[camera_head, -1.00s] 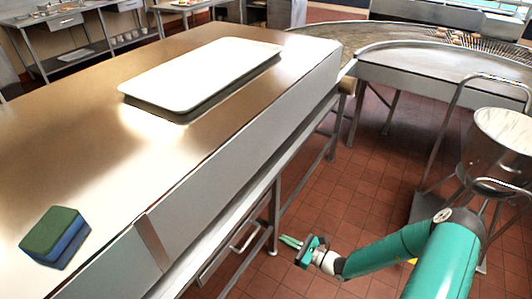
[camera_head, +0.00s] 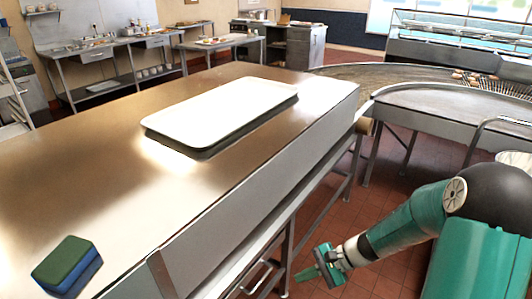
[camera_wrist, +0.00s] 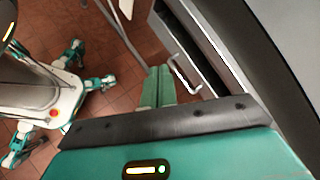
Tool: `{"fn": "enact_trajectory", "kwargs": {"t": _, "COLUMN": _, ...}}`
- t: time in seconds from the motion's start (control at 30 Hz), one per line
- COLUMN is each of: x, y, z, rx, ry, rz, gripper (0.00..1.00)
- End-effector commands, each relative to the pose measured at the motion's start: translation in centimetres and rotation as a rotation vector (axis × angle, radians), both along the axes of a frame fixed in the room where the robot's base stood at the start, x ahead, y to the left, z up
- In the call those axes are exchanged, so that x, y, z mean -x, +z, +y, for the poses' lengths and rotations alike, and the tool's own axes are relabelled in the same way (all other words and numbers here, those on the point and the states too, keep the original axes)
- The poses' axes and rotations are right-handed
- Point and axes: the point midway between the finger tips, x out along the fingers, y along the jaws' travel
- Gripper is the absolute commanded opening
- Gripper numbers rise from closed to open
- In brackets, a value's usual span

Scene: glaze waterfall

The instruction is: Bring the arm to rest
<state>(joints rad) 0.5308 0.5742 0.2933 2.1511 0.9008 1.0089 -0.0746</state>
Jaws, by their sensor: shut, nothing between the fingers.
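My gripper (camera_head: 325,265) is at the lower right of the head view, at the end of my teal arm. It hangs over the red tiled floor, beside the steel counter's front side and apart from it. In the wrist view its two green fingers (camera_wrist: 158,88) lie together with nothing between them. My arm is bent, with its forearm reaching left and down from the elbow.
A white tray (camera_head: 222,112) lies on the steel counter (camera_head: 110,160). A green and blue sponge (camera_head: 67,265) sits at its near left. A drawer handle (camera_wrist: 184,75) is close to my fingers. A curved conveyor (camera_head: 440,98) stands at the back right.

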Motion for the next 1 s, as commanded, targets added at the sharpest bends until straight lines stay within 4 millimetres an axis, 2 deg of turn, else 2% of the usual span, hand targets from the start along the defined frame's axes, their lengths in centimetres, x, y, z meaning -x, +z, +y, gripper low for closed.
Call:
{"fn": "enact_trajectory", "kwargs": {"t": 0.03, "x": 0.5, "y": 1.3, "z": 0.0, "rx": 0.052, "ry": 0.044, "rz": -0.035, "gripper": 0.0}}
{"fn": "enact_trajectory", "kwargs": {"t": 0.5, "x": 5.5, "y": 11.9, "z": -1.4, "rx": 0.494, "ry": 0.374, "rz": -0.342, "gripper": 0.0}}
{"fn": "enact_trajectory", "kwargs": {"t": 1.0, "x": 12.1, "y": 22.2, "z": -3.6, "rx": 0.911, "ry": 0.582, "rz": -0.719, "gripper": 0.0}}
